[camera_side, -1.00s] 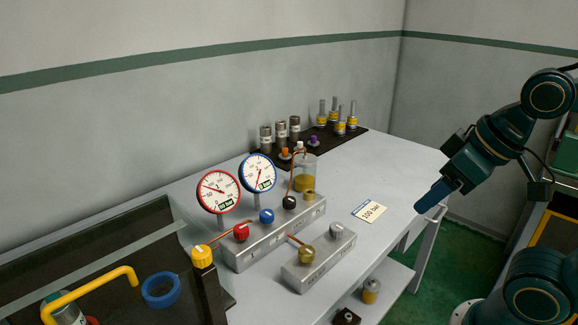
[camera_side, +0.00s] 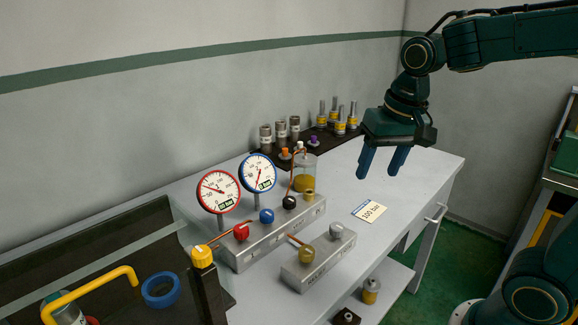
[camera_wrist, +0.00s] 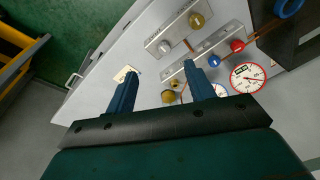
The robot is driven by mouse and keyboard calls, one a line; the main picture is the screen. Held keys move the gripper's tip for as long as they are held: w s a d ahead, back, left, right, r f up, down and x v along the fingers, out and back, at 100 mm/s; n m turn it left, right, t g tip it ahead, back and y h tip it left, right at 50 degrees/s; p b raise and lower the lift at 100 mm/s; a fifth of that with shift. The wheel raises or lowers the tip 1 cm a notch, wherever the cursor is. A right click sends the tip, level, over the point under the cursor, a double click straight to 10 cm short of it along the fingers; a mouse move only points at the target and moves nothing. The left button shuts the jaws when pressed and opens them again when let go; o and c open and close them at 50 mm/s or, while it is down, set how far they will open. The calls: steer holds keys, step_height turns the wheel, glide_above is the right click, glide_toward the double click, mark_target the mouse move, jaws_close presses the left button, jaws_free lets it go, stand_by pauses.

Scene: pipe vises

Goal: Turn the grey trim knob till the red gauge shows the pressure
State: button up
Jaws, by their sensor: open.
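The grey trim knob (camera_side: 336,230) sits at the right end of a small metal block (camera_side: 318,262), beside a brass knob (camera_side: 306,253). The knob also shows near the top of the wrist view (camera_wrist: 164,47). The red-rimmed gauge (camera_side: 218,191) stands on the long manifold; its needle points up and left, and its small display is too small to read surely. It also shows in the wrist view (camera_wrist: 247,78). A card reading "100 bar" (camera_side: 369,211) lies on the bench. My gripper (camera_side: 381,173) is open and empty, pointing down above the bench, apart from the knob.
A blue-rimmed gauge (camera_side: 258,173) stands next to the red one. The manifold carries red (camera_side: 241,231), blue (camera_side: 266,215) and black (camera_side: 289,202) knobs. Bench around the card is clear.

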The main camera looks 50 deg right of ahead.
mark_target(337, 226)
steer(key=w+d+f+m+g, duration=0.2)
steer(key=w+f+m, duration=0.2)
steer(key=w, duration=0.5)
step_height(337, 226, down, 2)
steer(key=shift+w+d+m+g, duration=0.2)
steer(key=shift+m+g, duration=0.1)
step_height(337, 226, down, 14)
steer(key=shift+r, duration=0.1)
stand_by(0.4)
steer(key=c, duration=1)
